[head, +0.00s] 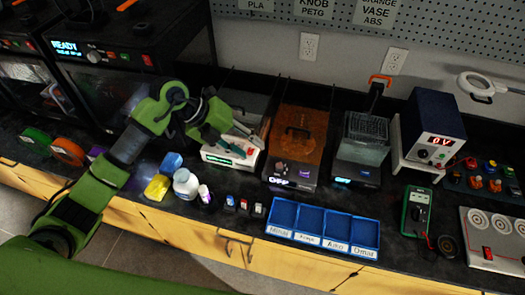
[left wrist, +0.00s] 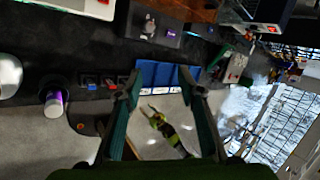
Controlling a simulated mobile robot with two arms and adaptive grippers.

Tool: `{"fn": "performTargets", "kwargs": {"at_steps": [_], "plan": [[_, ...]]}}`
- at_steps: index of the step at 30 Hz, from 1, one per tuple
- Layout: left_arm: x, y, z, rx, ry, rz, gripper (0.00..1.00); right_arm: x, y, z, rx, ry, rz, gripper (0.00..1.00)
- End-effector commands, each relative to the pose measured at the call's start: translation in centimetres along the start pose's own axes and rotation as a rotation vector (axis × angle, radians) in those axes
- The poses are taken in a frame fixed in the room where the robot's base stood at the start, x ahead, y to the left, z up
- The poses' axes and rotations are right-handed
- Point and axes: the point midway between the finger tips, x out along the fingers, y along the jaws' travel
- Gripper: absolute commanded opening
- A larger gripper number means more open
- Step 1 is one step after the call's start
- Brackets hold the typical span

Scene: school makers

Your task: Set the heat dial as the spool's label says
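Several filament spools lie at the left of the bench in the head view: a green one (head: 37,138), an orange one (head: 68,152) and a purple one partly behind my arm. I cannot read any label on them. A box with an orange-brown top (head: 297,137) stands mid-bench, with a dial (head: 280,167) and a display (head: 279,181) reading OFF on its front. My left gripper (head: 241,141) is open and empty, left of this box, above a white device. In the left wrist view its two fingers (left wrist: 160,84) stand apart. My right gripper is not in view.
A blue bin row (head: 322,222) lies along the front edge. A white bottle (head: 185,183), yellow and blue items stand left of it. Another unit (head: 360,150), a power supply (head: 432,130) and a green multimeter (head: 416,211) are to the right. A printer (head: 100,60) reads READY.

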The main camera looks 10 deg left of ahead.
Motion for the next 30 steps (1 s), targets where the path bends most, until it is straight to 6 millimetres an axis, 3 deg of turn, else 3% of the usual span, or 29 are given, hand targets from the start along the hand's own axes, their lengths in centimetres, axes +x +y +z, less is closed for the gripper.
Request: {"fn": "performTargets", "kwargs": {"at_steps": [6,12,30], "plan": [[0.7,-3.3,-1.1,0.017,0.0,-0.14,0.36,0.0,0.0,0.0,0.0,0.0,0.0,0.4],[0.7,-4.7,-1.4,0.021,-0.004,-0.202,0.36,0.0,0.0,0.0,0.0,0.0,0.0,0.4],[0.8,-5.0,-1.5,0.022,-0.004,-0.216,0.36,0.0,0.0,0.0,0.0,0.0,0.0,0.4]]}}
